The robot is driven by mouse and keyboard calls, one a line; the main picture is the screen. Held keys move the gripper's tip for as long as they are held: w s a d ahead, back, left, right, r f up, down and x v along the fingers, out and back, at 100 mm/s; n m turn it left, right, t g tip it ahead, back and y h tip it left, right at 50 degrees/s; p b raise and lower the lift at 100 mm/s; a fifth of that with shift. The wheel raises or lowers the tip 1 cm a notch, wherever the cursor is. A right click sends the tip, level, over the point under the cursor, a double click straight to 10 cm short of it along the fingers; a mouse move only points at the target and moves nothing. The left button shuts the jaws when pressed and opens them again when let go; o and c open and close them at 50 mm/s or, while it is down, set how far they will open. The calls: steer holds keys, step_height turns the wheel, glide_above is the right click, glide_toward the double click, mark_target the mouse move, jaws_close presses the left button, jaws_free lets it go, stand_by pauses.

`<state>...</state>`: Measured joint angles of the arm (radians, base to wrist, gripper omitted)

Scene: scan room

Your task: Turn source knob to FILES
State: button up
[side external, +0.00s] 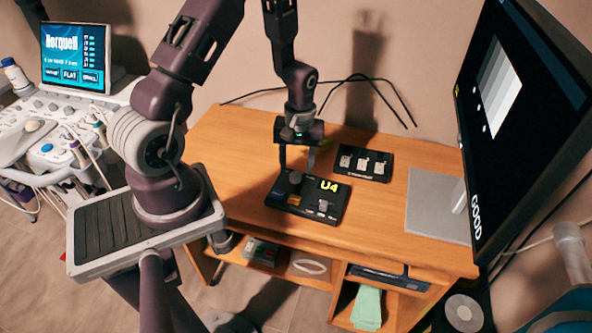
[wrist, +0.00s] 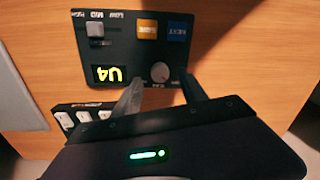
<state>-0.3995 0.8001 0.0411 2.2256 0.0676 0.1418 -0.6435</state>
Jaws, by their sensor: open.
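A black control box (side external: 311,213) lies on the wooden desk, with a lit yellow "U4" display (wrist: 107,74). A round grey knob (wrist: 160,72) sits on it beside the display; its label is too small to read. A grey switch or selector (wrist: 95,30) near the words LOW and MID is at another corner. I cannot read FILES anywhere. My gripper (side external: 297,168) is above the box, fingers pointing down. In the wrist view, my gripper (wrist: 162,84) is open, with one finger on each side of the round knob. Contact with the knob cannot be told.
The box also has an orange button (wrist: 147,29) and a blue one (wrist: 178,30). A second black panel with several white switches (side external: 362,163) lies behind it. A large monitor (side external: 515,100) on a grey stand base (side external: 437,207) is at the right. The desk's left part is clear.

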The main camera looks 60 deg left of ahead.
mark_target(295, 177)
steer(key=shift+f, duration=1.35)
jaws_close()
steer(key=shift+m, duration=0.4)
steer(key=m, duration=0.4)
steer(key=shift+m, duration=0.3)
steer(key=m, duration=0.4)
steer(key=shift+s+m, duration=0.1)
steer(key=shift+m, duration=0.2)
steer(key=m, duration=0.5)
steer(key=shift+t, duration=0.3)
steer(key=shift+m, duration=2.5)
